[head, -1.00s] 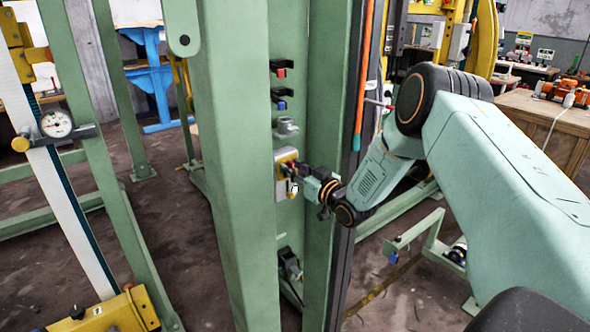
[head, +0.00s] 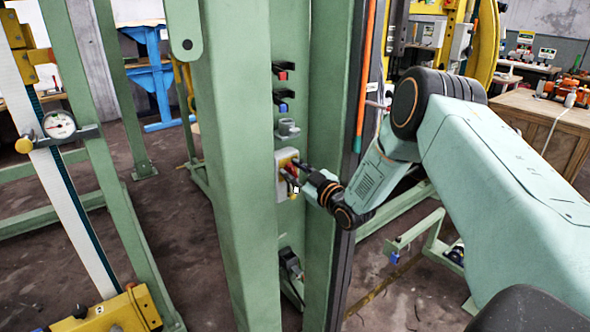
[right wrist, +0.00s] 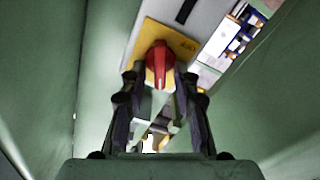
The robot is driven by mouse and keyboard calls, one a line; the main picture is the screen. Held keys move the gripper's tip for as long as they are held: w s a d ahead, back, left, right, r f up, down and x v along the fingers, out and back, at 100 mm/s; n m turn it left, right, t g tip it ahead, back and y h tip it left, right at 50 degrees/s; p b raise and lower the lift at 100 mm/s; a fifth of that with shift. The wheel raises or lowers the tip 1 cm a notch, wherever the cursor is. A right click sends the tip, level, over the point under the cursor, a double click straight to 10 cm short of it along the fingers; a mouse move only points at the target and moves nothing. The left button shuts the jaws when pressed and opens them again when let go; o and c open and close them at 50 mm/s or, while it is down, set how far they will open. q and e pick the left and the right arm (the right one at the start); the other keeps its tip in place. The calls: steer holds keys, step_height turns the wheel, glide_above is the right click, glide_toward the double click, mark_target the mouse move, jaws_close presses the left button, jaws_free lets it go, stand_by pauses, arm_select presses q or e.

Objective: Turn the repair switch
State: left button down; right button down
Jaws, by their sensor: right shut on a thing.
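The repair switch is a red knob on a yellow plate, on a grey box (head: 282,183) fixed inside the green column. In the right wrist view the red knob (right wrist: 160,66) sits between the fingertips of my right gripper, on its yellow plate (right wrist: 180,42). My right gripper (head: 292,176) reaches in from the right, its fingers at the knob; it also shows in the right wrist view (right wrist: 160,78). It is shut on the knob, whose handle points roughly along the fingers there. My left gripper is not in view.
The green column (head: 232,150) stands close on the left of the switch, and a second green upright (head: 327,120) on its right. Small switches with red and blue buttons (head: 283,90) sit above. A dark bracket (head: 290,262) is below. A gauge (head: 59,124) stands at left.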

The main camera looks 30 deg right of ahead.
steer(key=n, duration=0.3)
steer(key=shift+s+a+n+p, duration=0.15)
steer(key=shift+n+p, duration=0.25)
steer(key=n, duration=0.2)
steer(key=shift+a+n+p, duration=0.1)
steer(key=shift+n+p, duration=0.2)
steer(key=shift+n, duration=0.1)
steer(key=n, duration=0.2)
steer(key=n+p, duration=0.1)
steer(key=n, duration=0.3)
steer(key=shift+a+f+p, duration=0.2)
steer(key=shift+f+p, duration=0.1)
steer(key=shift+f, duration=0.05)
steer(key=shift+n, duration=0.4)
steer(key=c, duration=1.4)
jaws_free()
steer(key=shift+f, duration=0.1)
steer(key=s, duration=1.1)
steer(key=shift+s+d, duration=0.4)
steer(key=shift+d, duration=0.05)
